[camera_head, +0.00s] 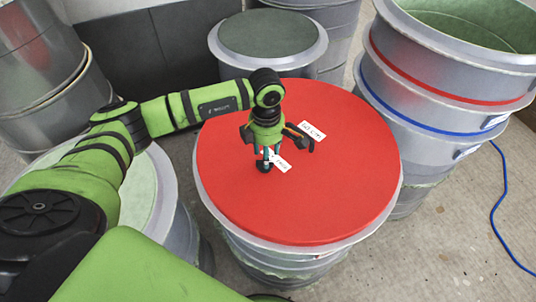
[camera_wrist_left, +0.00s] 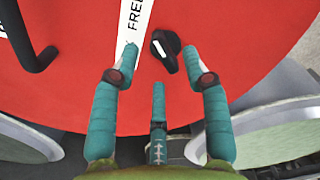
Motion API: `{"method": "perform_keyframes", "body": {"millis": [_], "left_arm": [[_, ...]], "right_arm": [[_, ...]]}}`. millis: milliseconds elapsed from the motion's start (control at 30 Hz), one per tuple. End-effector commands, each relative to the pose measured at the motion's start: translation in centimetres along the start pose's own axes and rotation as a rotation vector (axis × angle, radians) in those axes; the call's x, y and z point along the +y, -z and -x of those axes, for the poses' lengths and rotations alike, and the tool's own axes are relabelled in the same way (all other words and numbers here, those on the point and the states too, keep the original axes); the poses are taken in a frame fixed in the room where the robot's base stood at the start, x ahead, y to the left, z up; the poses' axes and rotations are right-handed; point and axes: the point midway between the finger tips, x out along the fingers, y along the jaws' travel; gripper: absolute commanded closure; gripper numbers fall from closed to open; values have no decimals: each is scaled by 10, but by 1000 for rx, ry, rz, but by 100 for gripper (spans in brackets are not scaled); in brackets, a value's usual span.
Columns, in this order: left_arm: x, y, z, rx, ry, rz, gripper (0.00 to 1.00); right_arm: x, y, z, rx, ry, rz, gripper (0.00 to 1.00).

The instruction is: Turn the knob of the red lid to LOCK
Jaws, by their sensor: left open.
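The round red lid (camera_head: 345,180) lies flat on a grey mould. A black knob (camera_wrist_left: 165,48) with a white line stands on the lid; its narrow end points down and slightly right in the left wrist view. A white label reading FREE (camera_wrist_left: 134,18) lies left of the knob there. My left gripper (camera_head: 266,160) has three teal fingers, spread apart; in the wrist view its fingertips (camera_wrist_left: 160,78) surround the near side of the knob without visibly gripping it. In the head view the fingers largely hide the knob. My right gripper is not in view.
A black bent handle (camera_wrist_left: 32,40) rises from the lid left of the knob. A second white label (camera_head: 312,130) lies beyond the gripper. Other grey moulds (camera_head: 225,45) stand close around, and a blue cable (camera_head: 497,215) lies on the floor at right.

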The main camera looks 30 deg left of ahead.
Motion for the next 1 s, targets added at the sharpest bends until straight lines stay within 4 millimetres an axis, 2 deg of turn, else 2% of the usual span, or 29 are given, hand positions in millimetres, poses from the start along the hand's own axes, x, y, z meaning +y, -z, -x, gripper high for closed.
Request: {"method": "perform_keyframes", "body": {"millis": [200,500,567,600,633,1000], "left_arm": [[0,0,-22,-1,2,0,54],[0,-1,-25,-2,1,0,54],[0,-1,-25,-2,1,0,78],[0,-1,-25,-2,1,0,94],[0,0,-25,-2,1,0,100],[0,0,-25,-2,1,21,100]], "right_arm": [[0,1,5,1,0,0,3],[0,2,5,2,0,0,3],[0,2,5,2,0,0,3],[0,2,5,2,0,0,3],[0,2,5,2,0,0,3],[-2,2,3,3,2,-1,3]]}}
